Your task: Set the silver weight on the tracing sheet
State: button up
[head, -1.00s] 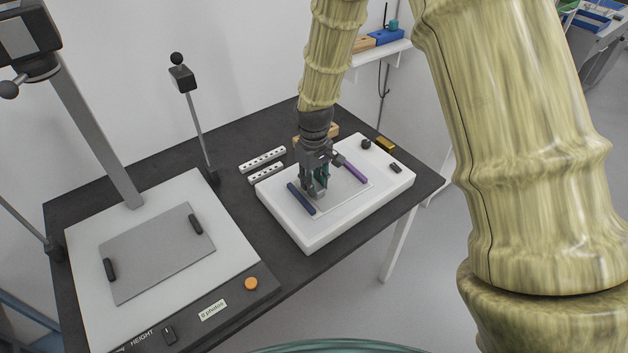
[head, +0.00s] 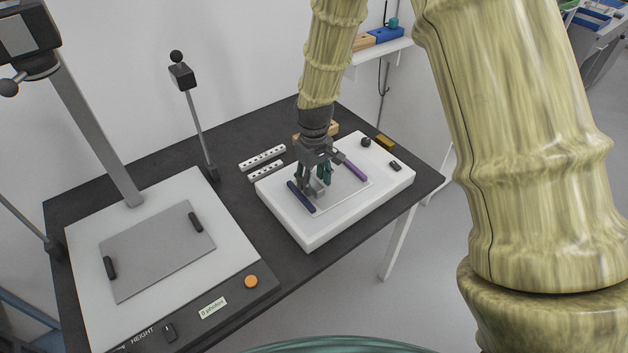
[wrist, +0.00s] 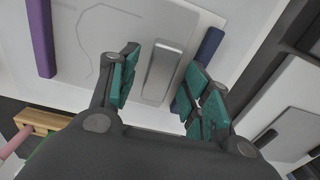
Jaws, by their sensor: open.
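The silver weight (head: 319,189) is a small grey metal block. It lies on the tracing sheet (head: 349,203), next to the dark blue bar (head: 302,198). In the wrist view the weight (wrist: 164,72) lies lengthwise between my fingers, with a gap on each side. The tracing sheet (wrist: 130,47) shows a faint drawn outline to the left of the weight. My gripper (head: 315,177) is open just over the weight, its teal-padded fingers (wrist: 163,88) spread and holding nothing. The fingers partly hide the weight in the head view.
The sheet lies on a white light box (head: 309,239), with a purple bar (head: 355,171) on its other side. Two white perforated strips (head: 262,158) lie behind left. A copy stand (head: 85,247) with a grey plate fills the left. A small brass-coloured block (head: 385,142) lies behind the box.

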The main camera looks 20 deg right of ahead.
aim_at(314, 183)
notch_tip(314, 183, up, 12)
jog(key=b, duration=0.1)
jog(key=shift+f, duration=0.15)
dwell(0.3)
